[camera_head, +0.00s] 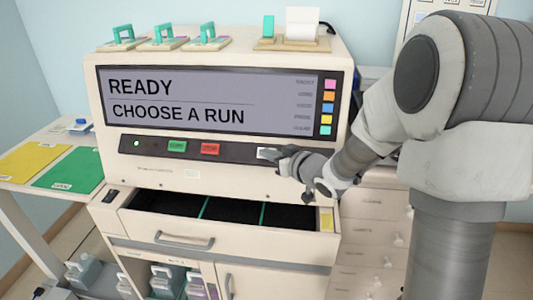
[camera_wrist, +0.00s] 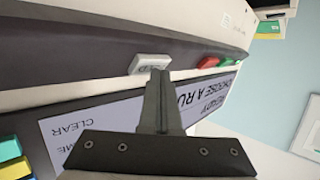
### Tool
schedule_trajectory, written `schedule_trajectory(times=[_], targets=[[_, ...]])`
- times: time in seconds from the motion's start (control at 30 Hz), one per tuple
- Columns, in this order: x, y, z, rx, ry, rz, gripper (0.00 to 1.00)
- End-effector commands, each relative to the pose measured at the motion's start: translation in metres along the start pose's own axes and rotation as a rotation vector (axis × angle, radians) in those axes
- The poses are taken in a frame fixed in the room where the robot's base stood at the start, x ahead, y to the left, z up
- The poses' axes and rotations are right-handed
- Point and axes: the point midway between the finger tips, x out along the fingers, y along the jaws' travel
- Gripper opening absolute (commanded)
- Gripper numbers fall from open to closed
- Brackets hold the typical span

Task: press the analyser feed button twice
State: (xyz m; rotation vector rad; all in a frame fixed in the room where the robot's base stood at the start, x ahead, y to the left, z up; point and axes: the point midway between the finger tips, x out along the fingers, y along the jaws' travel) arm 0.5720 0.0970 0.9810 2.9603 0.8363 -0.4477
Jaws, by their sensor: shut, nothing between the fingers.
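The analyser (camera_head: 215,175) is a cream cabinet whose screen (camera_head: 215,97) reads "READY" and "CHOOSE A RUN". A pale grey button (camera_head: 266,153), which I take to be the feed button, sits at the right end of its dark control strip; its lettering is too small to read surely. In the wrist view this button (camera_wrist: 147,62) is just beyond my fingertips. My gripper (camera_head: 280,154) is shut and empty, pointing at the button; it also shows in the wrist view (camera_wrist: 158,73). I cannot tell whether the tips touch the button.
A green button (camera_head: 177,146) and a red button (camera_head: 210,149) share the strip to the left. Coloured keys (camera_head: 329,97) line the screen's right side. An open drawer (camera_head: 232,210) juts out below. Slide racks (camera_head: 165,37) stand on top.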

Motion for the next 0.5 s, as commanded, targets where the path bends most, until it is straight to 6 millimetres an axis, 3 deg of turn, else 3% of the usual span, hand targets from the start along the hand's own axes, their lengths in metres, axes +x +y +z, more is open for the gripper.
schedule_trajectory(times=[0.5], targets=[[-0.0095, -0.0066, -0.0073, 0.001, -0.001, 0.0, 0.0]])
